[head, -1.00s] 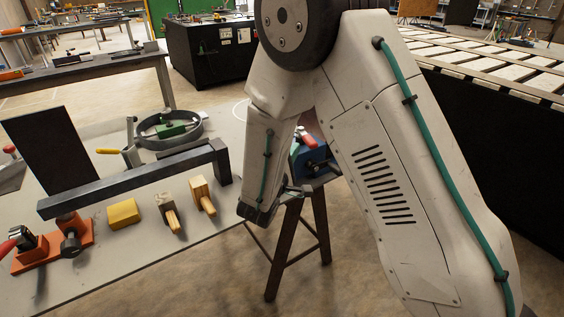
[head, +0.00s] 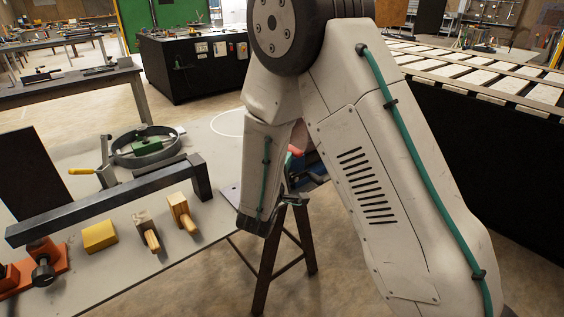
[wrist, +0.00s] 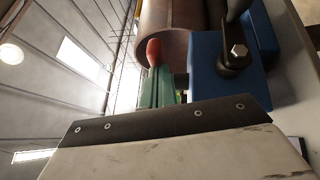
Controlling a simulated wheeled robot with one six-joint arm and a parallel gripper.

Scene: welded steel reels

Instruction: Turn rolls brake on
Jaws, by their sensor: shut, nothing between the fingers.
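The rolls are part of a blue-framed machine (head: 319,171), mostly hidden behind my arm in the head view. A red-ended handle (head: 297,151) shows there in the gap between my arm links. In the wrist view the blue frame (wrist: 225,82) carries a dark lever on a bolt (wrist: 238,51), beside a brown roll (wrist: 176,25). A red rounded handle end (wrist: 154,52) stands in front of the roll. My gripper (wrist: 160,80) is shut and empty, its green fingers close below the red end. Whether they touch it is unclear. The brake's setting cannot be read.
A grey table (head: 130,245) at left holds a dark steel bar (head: 110,205), a yellow block (head: 100,237), wooden pieces (head: 180,212), an orange fixture (head: 35,265) and a round ring (head: 147,147). A dark stand (head: 290,245) is under the machine. A slatted bench (head: 480,70) is at right.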

